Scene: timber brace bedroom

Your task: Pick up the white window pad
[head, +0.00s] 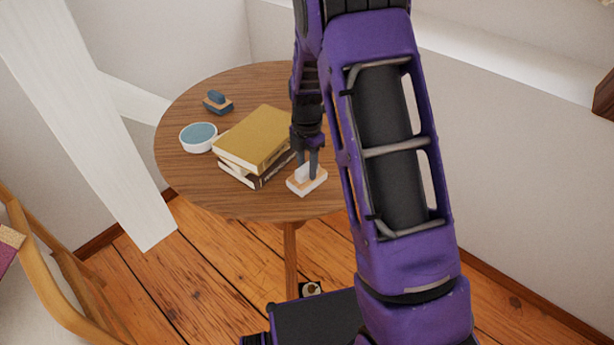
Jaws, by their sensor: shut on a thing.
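The white window pad (300,185) is a small white block with a light orange-tan layer at its base. It is at the front edge of the round wooden table (190,165), just right of the stacked books. My gripper (309,172) points down from above and is shut on the pad's raised white middle part. I cannot tell whether the pad touches the table top or is slightly above it. My arm hides the right part of the table.
A stack of books (255,140) with a yellow one on top lies left of my gripper. A white bowl with blue contents (198,137) and a blue-topped brush-like pad (216,102) stand farther left. A white timber brace (85,110) slants at the left, near a wooden chair (45,285).

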